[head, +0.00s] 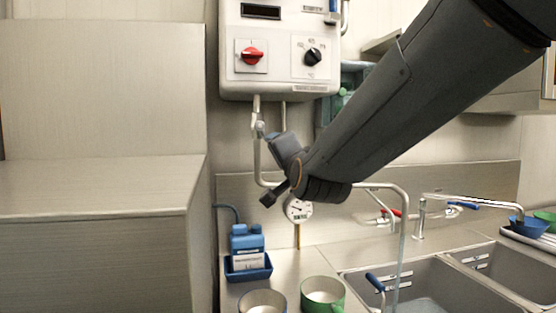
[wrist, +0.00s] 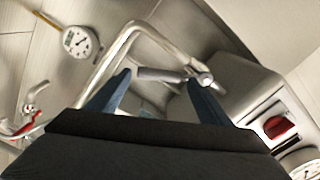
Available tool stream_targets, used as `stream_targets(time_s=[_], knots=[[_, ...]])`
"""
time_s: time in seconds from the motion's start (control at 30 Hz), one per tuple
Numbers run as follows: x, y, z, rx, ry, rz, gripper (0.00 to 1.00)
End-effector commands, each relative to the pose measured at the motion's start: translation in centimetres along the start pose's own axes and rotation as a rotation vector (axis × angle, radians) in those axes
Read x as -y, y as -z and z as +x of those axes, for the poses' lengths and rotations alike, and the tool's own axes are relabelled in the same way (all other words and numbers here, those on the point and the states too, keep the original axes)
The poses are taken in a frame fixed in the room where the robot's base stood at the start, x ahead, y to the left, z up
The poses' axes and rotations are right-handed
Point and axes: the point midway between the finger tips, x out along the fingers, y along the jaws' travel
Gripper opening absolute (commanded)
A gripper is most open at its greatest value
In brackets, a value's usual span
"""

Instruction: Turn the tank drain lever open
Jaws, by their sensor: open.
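The white tank box (head: 279,85) hangs on the wall, with a red knob (head: 252,55) and a black knob (head: 313,56) on its front. A metal pipe (head: 257,158) runs down from it and bends. On this pipe a short grey metal lever (wrist: 158,75) sticks out from a round joint (wrist: 205,79). My gripper (head: 274,140) is at the pipe just below the tank. In the wrist view my gripper (wrist: 160,88) is open, with its blue fingertips spread around the lever's two ends. I cannot tell whether they touch it. In the head view my gripper partly hides the lever area.
A dial gauge (head: 298,209) is below my gripper. A blue bottle (head: 247,240) in a blue holder, a white-and-blue cup (head: 262,303) and a green cup (head: 336,307) stand on the counter. Sinks (head: 420,280) with taps lie to the right. A steel cabinet (head: 95,190) is at left.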

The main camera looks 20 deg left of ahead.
Motion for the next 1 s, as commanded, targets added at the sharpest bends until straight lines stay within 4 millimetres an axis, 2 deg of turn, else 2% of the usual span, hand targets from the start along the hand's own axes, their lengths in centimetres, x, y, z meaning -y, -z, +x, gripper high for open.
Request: stream_targets(time_s=[0.1, 0.3, 0.63, 0.73, 0.83, 1.0], knots=[[0.0, -0.1, -1.6, 0.001, 0.001, 0.000, 0.73], [0.0, -0.1, -3.1, 0.001, 0.001, 0.000, 0.73], [0.0, -0.1, -3.3, 0.001, 0.000, 0.000, 0.71], [0.0, 0.2, -3.5, 0.003, 0.004, 0.002, 0.54], [0.0, 1.3, -4.2, 0.015, 0.018, 0.009, 0.37], [-0.3, 4.2, -6.9, 0.043, 0.028, 0.011, 0.09]])
